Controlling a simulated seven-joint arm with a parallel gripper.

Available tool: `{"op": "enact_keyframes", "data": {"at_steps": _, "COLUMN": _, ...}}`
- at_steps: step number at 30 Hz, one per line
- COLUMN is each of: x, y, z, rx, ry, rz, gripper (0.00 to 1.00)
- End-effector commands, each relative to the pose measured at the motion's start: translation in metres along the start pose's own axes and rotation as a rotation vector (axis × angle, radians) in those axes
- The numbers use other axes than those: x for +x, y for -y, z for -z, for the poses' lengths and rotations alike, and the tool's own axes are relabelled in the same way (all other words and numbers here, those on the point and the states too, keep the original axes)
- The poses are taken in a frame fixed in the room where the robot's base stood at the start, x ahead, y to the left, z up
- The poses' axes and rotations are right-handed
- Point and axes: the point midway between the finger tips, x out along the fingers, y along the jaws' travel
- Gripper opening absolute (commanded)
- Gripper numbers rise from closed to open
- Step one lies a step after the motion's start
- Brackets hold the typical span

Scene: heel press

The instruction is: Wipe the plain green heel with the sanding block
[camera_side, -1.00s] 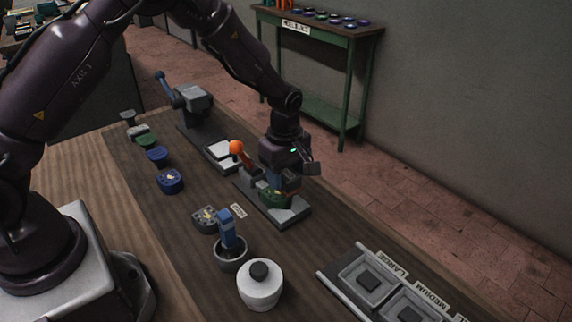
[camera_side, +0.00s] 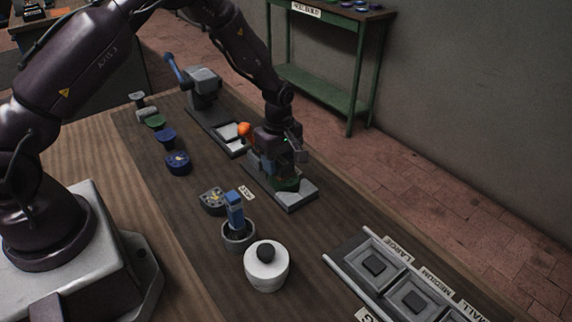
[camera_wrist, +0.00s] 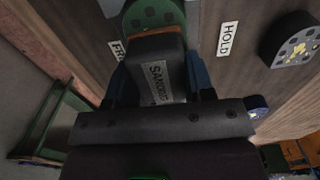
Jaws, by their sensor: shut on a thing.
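My gripper (camera_wrist: 160,78) is shut on the sanding block (camera_wrist: 157,58), a dark block with a lettered label and an orange-brown edge, held between the blue fingers. In the wrist view the block's far end overlaps a round green heel (camera_wrist: 152,13) with dark spots. I cannot tell whether they touch. In the side view my gripper (camera_side: 272,165) is low over this green heel (camera_side: 287,184), which sits on a grey press plate (camera_side: 296,201) and is partly hidden. Another green heel (camera_side: 155,121) stands in the row at left.
An orange-knobbed lever (camera_side: 245,128) stands close behind my gripper. Blue heels (camera_side: 178,162), a grey heel with yellow marks (camera_side: 213,201), a pot with a blue-handled tool (camera_side: 238,235), a white jar (camera_side: 266,266) and a sorting tray (camera_side: 375,266) stand around.

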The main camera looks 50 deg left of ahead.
Motion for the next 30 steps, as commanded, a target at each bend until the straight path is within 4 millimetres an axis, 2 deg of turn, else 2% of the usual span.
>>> {"op": "enact_keyframes", "data": {"at_steps": 3, "x": 0.0, "y": 0.0, "z": 0.009, "rx": -0.002, "ry": 0.001, "rz": 0.0, "gripper": 0.3}}
{"op": "enact_keyframes", "data": {"at_steps": 23, "x": 0.001, "y": 0.001, "z": -0.055, "rx": 0.003, "ry": -0.001, "rz": 0.002, "gripper": 0.3}}
{"op": "enact_keyframes", "data": {"at_steps": 25, "x": -0.008, "y": -0.001, "z": -0.053, "rx": 0.0, "ry": -0.001, "rz": -0.003, "gripper": 0.3}}
{"op": "enact_keyframes", "data": {"at_steps": 27, "x": -0.026, "y": -0.001, "z": -0.053, "rx": 0.0, "ry": 0.0, "rz": -0.006, "gripper": 0.3}}
{"op": "enact_keyframes", "data": {"at_steps": 30, "x": -0.032, "y": 0.0, "z": -0.052, "rx": -0.001, "ry": 0.0, "rz": -0.001, "gripper": 0.3}}
